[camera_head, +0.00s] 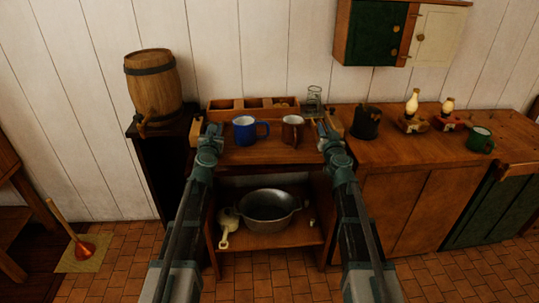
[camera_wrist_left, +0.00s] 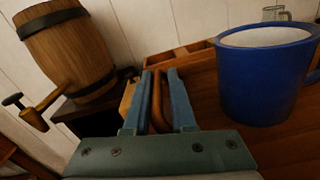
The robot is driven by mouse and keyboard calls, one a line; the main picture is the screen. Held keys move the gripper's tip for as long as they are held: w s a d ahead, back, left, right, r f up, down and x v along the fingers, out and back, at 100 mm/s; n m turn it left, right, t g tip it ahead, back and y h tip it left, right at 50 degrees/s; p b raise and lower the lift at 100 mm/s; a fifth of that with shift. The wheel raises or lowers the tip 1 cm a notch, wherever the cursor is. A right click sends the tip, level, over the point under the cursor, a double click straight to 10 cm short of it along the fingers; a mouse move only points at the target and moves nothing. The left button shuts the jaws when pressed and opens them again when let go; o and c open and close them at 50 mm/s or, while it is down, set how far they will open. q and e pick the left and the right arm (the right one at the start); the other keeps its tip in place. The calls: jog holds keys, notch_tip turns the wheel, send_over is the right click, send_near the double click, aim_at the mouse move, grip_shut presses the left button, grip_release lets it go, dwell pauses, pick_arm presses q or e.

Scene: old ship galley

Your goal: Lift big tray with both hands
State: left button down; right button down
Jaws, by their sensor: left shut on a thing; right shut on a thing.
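The big wooden tray (camera_head: 262,154) is at the middle of the head view, carrying a blue mug (camera_head: 244,131) and a brown mug (camera_head: 292,130). My left gripper (camera_head: 213,130) is at the tray's left end. In the left wrist view its fingers (camera_wrist_left: 161,78) are shut around a brown wooden handle (camera_wrist_left: 157,108), with the blue mug to the right. My right gripper (camera_head: 327,128) is shut at the tray's right end; its fingers hide most of the handle there. Whether the tray touches its support is hidden.
A divided wooden box (camera_head: 253,105) and a glass jar (camera_head: 314,96) stand behind the tray. A barrel (camera_head: 153,80) is at left. A counter (camera_head: 400,150) with a dark pot, lamps and green mug is at right. A metal pan (camera_head: 268,207) sits on the shelf below.

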pick_arm(q)
jog(key=shift+a+r+p, duration=0.25)
jog(key=shift+r+p, duration=0.8)
jog(key=shift+r, duration=0.25)
jog(key=shift+a+r+p, duration=0.2)
jog(key=shift+r+p, duration=0.8)
jog(key=shift+r, duration=0.25)
jog(key=shift+f, duration=0.1)
